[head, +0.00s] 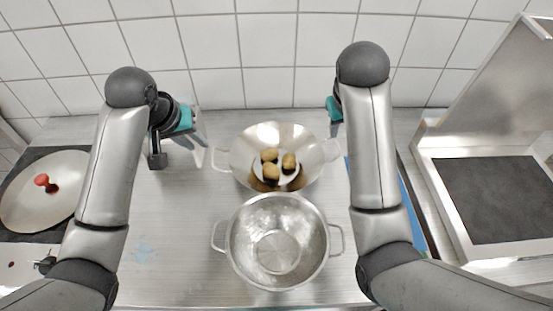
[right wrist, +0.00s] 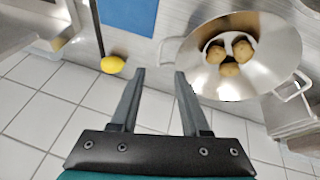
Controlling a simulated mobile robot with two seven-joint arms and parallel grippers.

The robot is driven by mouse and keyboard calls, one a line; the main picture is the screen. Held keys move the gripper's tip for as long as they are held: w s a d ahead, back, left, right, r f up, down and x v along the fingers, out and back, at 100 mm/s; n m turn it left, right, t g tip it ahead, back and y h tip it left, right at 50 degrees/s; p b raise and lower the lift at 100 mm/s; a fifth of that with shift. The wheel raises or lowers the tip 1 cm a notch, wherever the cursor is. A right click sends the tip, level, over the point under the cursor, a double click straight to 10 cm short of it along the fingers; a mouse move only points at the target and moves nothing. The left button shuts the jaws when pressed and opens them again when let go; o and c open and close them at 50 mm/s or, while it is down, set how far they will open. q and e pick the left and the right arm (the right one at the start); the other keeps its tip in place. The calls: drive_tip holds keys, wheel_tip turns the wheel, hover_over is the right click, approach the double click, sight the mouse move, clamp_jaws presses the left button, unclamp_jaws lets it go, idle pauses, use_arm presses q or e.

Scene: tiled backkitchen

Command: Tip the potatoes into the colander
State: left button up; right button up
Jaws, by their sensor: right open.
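Several brown potatoes (head: 271,172) lie in the bottom of a wide shiny metal pan (head: 240,152) with two side handles. They also show in the right wrist view (right wrist: 229,68). The colander (head: 237,250), a steel bowl with two handles, stands empty on the counter just in front of the pan. My left gripper (head: 203,146) is open, left of the pan and near its left handle. My right gripper (right wrist: 159,72) is open and empty, with the pan's right handle (right wrist: 164,52) just beyond its fingertips. In the head view my right forearm hides most of it.
A blue board (head: 413,215) lies right of my right arm, and a yellow lemon (right wrist: 113,64) shows near it. A tiled wall closes the back.

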sight(213, 158)
use_arm(q)
drive_tip(key=x, duration=1.5)
use_arm(e)
drive_tip(key=x, duration=1.4)
drive_tip(key=shift+w+f, duration=0.1)
drive_tip(key=shift+f, duration=0.3)
use_arm(q)
drive_tip(key=shift+a, duration=0.1)
clamp_jaws()
use_arm(e)
drive_tip(key=c, duration=0.4)
clamp_jaws()
use_arm(q)
drive_tip(key=shift+r, duration=0.1)
